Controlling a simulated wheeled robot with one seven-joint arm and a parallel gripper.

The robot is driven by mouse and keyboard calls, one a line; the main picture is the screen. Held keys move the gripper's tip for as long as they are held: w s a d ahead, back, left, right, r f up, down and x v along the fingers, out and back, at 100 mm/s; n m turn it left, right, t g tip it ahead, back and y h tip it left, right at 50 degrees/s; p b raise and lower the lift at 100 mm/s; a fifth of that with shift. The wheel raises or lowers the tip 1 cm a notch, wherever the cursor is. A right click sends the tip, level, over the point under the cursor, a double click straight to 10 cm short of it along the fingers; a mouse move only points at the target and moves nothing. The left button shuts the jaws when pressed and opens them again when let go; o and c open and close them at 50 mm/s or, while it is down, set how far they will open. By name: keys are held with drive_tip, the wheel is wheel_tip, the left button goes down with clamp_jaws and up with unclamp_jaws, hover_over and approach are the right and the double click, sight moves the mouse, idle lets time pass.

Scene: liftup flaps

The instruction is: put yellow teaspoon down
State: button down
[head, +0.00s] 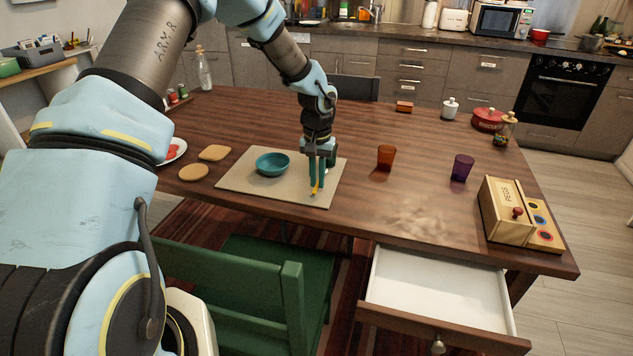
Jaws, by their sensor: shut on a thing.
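The yellow teaspoon (315,188) shows as a thin yellow strip at the fingertips of my gripper (317,178). My gripper points down and is shut on the teaspoon, over the right part of a beige placemat (240,189). I cannot tell whether the teaspoon touches the mat. Part of the teaspoon is hidden by the fingers. A teal bowl (272,164) sits on the mat, left of my gripper. A dark green thing (332,160) shows partly behind the fingers.
An orange cup (386,157) and a purple cup (462,167) stand right of the mat. A wooden box (507,210) is at the right edge. An open, empty drawer (437,290) juts out at the front. A green chair (245,300) stands before the table. Bread slices (214,153) lie left.

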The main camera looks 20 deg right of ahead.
sight(317, 185)
drive_tip(key=shift+f, duration=0.95)
drive_tip(key=c, duration=0.9)
unclamp_jaws()
drive_tip(key=shift+f, duration=0.1)
wheel_tip(317, 185, up, 12)
drive_tip(key=shift+r+b, duration=0.15)
drive_tip(key=shift+b, duration=0.75)
